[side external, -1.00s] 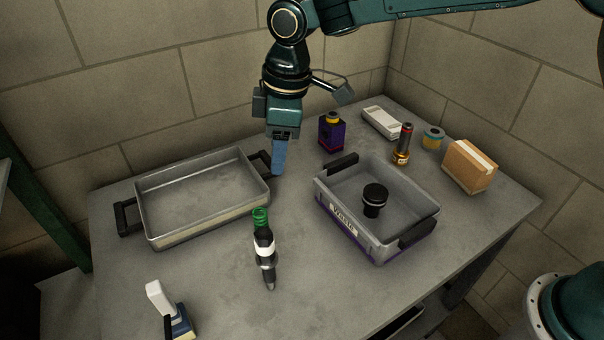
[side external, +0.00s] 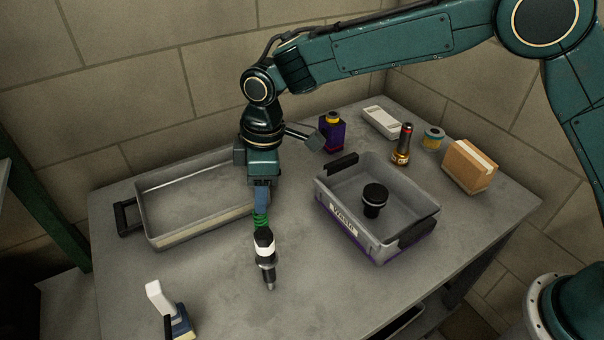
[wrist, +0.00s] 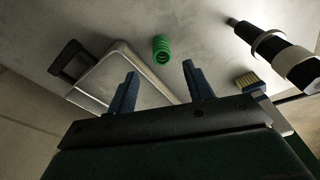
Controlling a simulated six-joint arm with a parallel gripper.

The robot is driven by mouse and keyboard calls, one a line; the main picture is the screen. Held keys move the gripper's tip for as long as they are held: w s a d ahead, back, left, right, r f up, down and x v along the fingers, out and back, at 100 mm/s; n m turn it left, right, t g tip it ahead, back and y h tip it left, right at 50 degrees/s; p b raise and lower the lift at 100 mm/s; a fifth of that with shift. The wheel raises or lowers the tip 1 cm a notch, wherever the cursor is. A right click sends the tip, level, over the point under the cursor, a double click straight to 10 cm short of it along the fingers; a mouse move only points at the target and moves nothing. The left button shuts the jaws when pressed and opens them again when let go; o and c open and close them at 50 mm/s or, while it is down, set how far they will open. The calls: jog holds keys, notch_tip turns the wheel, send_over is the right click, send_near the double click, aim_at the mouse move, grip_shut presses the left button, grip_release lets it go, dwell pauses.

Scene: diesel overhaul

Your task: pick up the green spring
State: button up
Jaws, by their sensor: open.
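The green spring (side external: 260,220) stands on the table just behind the black-and-white injector-like part (side external: 265,250). In the wrist view the spring (wrist: 161,49) shows as a coil, apart from that part (wrist: 272,45). My gripper (side external: 261,207) points down over the spring, and its blue fingers hide the spring's upper part in the side view. In the wrist view my gripper (wrist: 160,68) is open and empty. The spring appears between the two fingers' lines, just beyond the tips. I cannot tell the exact height gap.
A shallow metal tray (side external: 150,228) lies behind and left of my gripper. A grey bin (side external: 345,236) with a black piston-like part (side external: 375,198) stands to the right. A white-and-blue tool (side external: 170,312) lies at front left. Bottles and a cardboard box (side external: 470,167) stand at the back right.

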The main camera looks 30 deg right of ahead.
aim_at(260, 218)
jog(key=shift+a+f, duration=0.2)
jog(key=shift+f, duration=1.45)
jog(key=shift+f, duration=0.1)
jog(key=shift+a+f, duration=0.15)
jog(key=shift+f, duration=1.1)
jog(key=shift+a+f, duration=0.15)
jog(key=shift+f, duration=1.1)
jog(key=shift+c, duration=0.2)
jog(key=c, duration=1)
